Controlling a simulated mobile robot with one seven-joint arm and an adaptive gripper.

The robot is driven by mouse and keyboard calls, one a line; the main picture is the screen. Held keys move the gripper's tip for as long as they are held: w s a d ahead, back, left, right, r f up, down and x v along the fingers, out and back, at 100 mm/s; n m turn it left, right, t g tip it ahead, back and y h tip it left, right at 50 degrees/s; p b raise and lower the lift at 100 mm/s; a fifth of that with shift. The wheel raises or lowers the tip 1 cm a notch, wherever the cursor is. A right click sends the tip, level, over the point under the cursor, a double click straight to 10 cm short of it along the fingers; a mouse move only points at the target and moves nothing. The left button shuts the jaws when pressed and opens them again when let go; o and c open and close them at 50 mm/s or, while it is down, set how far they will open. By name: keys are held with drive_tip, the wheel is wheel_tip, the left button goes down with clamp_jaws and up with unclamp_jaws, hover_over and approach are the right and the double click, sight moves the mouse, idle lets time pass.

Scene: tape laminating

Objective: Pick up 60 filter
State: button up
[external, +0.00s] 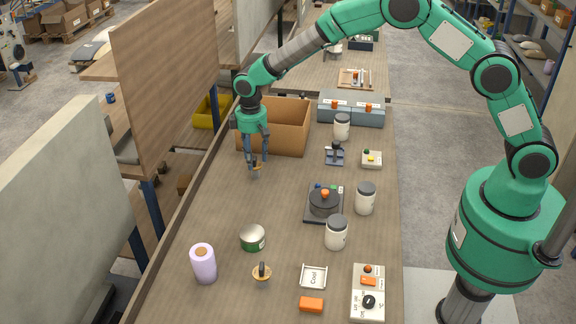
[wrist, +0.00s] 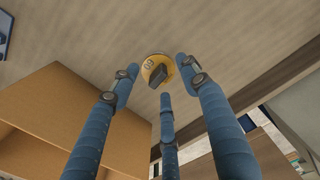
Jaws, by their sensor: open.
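The yellow filter (wrist: 157,69) is a small round disc with a dark upright handle, and its small marking looks like 60. In the external view this filter (external: 257,166) is by the fingertips, in front of the cardboard box. My gripper (external: 255,158) points down over it with its three blue fingers apart. In the wrist view my gripper (wrist: 160,82) has its fingertips spread around the disc, with visible gaps on both sides. I cannot tell how far above the bench the tips are. A similar disc with a dark handle (external: 262,271) lies nearer the front.
An open cardboard box (external: 289,130) stands just behind my gripper. A green-banded tin (external: 252,238), a purple roll (external: 203,264), a dark turntable device (external: 323,203) and white jars (external: 336,232) stand on the bench. Bare bench lies in front of my gripper.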

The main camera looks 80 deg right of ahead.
sight(255, 167)
drive_tip(key=shift+s+f+b, duration=0.15)
drive_tip(key=shift+f+b, duration=0.35)
drive_tip(key=shift+f, duration=2.05)
drive_tip(key=c, duration=0.9)
